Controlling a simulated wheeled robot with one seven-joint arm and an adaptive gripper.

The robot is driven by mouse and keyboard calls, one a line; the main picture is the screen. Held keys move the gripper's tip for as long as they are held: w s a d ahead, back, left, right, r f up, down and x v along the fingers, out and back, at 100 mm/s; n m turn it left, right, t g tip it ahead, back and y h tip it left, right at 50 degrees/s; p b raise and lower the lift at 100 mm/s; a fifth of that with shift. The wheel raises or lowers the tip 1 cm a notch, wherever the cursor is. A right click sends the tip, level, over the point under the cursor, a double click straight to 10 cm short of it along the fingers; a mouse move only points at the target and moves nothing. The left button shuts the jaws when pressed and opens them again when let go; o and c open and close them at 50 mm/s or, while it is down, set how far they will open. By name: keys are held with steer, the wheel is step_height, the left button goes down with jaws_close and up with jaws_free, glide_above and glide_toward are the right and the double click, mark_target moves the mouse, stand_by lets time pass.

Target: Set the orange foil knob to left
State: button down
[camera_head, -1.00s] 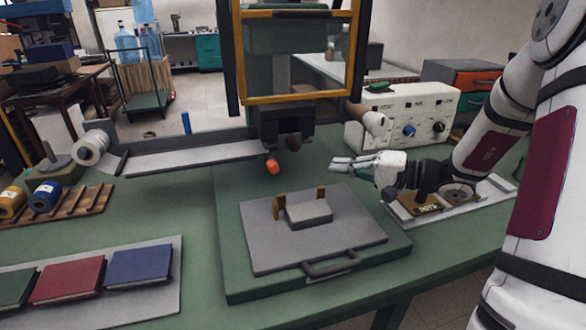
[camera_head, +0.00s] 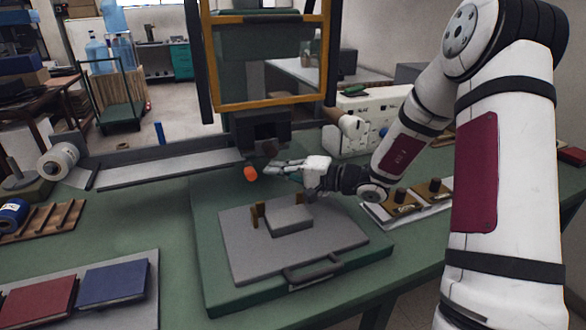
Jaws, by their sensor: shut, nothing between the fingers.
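The orange foil knob (camera_head: 251,174) sits on the front of the dark press head, under the yellow-framed guard, left of centre in the head view. My gripper (camera_head: 268,170) is shut and empty. Its fingertips point left and lie just right of the knob in the picture. I cannot tell whether they touch it. The way the knob is turned is too small to read.
Below stands a green press base with a grey plate (camera_head: 250,258), a grey block and a front handle. The yellow-framed guard (camera_head: 268,102) hangs above. A white control box (camera_head: 352,135) stands behind my arm. Books (camera_head: 114,284) lie front left.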

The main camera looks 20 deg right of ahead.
mark_target(251, 174)
steer(key=shift+a+f, duration=0.1)
steer(key=shift+a, duration=0.45)
steer(key=shift+a+b, duration=0.7)
steer(key=shift+a, duration=0.85)
